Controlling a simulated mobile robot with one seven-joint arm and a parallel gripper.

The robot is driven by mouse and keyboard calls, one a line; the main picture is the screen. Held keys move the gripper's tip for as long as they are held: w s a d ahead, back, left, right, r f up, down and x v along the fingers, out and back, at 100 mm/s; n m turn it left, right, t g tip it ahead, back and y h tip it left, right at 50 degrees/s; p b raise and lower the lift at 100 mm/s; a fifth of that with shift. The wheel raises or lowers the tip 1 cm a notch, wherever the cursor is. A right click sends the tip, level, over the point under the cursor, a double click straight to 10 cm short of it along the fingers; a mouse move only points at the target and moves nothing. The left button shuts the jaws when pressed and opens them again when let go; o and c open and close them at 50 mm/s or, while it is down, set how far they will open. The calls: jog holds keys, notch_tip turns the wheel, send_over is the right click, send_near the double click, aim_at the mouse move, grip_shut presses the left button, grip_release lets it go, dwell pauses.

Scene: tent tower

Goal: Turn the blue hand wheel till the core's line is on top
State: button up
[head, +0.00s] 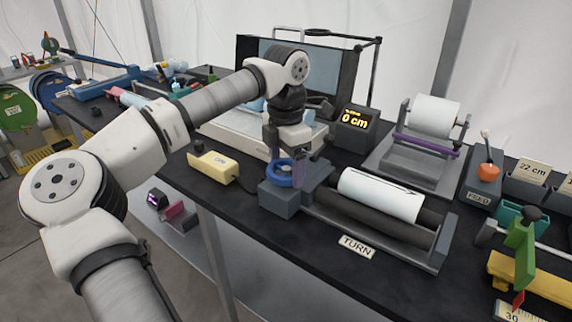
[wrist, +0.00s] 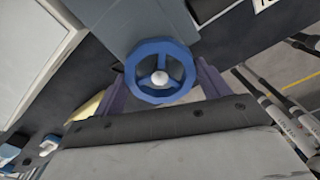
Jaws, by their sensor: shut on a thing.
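The blue hand wheel (head: 282,179) sits on top of a grey gear box at the left end of the roller bed. My gripper (head: 291,165) is above it, pointing down, with its fingers at the wheel. In the wrist view the blue wheel (wrist: 161,72) shows its spokes and pale hub, and the purple fingers of my gripper (wrist: 165,80) are on either side of its rim, shut on it. The white core (head: 381,194) lies across the dark rollers. A thin dark line shows near its right end; whether this is the core's line I cannot tell.
A "TURN" label (head: 357,246) lies in front of the rollers. A yellow box (head: 214,167) stands left of the wheel. A display (head: 356,119) reads "0 cm" behind. A stand with a white roll (head: 434,116) is at the back right.

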aim_at(286, 168)
dwell(0.3)
jog(key=o, duration=1)
notch_tip(286, 168, up, 14)
dwell(0.3)
